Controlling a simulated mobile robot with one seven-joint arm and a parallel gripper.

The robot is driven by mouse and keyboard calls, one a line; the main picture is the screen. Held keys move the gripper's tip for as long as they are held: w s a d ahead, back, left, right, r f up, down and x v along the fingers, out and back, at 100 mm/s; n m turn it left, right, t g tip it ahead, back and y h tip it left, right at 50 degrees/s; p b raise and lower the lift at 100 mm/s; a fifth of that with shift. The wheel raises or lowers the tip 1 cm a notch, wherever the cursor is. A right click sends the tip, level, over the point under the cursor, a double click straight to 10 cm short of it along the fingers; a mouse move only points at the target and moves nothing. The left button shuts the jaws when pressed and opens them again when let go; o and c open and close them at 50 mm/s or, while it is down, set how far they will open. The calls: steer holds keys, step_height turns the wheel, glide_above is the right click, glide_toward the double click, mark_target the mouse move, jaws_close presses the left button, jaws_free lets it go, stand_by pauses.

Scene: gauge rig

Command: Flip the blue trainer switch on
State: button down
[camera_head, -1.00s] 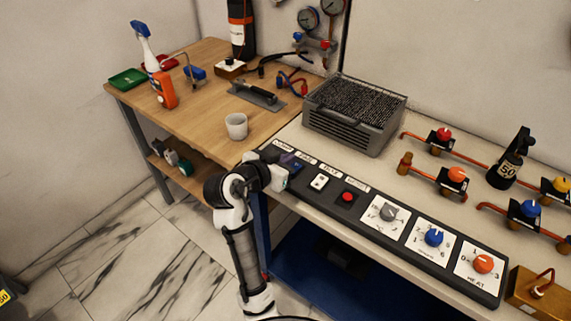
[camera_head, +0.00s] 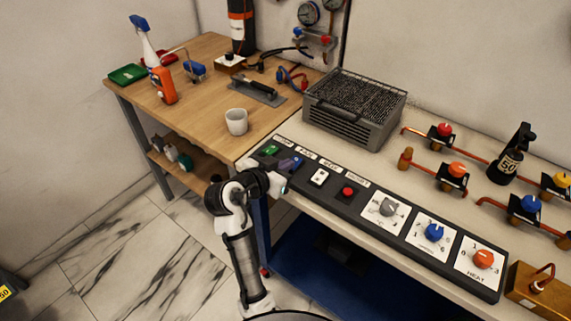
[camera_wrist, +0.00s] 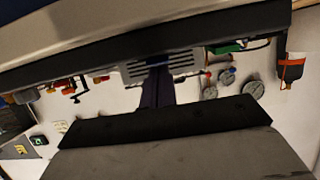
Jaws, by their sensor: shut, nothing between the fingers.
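The blue trainer switch (camera_head: 297,162) sits on the black control panel (camera_head: 333,199) in the head view, between a green switch (camera_head: 271,150) and a white switch (camera_head: 319,178). My gripper (camera_head: 287,163) is shut and empty. Its dark purple fingers are at the left side of the blue switch; I cannot tell whether they touch it. In the wrist view the shut fingers (camera_wrist: 158,88) point toward the dark panel edge, and the blue switch does not show. The on or off position of the switch is too small to read.
A red button (camera_head: 347,192) and several dials continue along the panel to the right. A grey grill (camera_head: 350,125) stands behind the panel. A white cup (camera_head: 236,122) stands on the wooden table (camera_head: 205,115) at left. The floor in front is clear.

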steer(key=shift+r+p, duration=0.65)
steer(key=shift+r, duration=0.15)
steer(key=shift+r, duration=0.1)
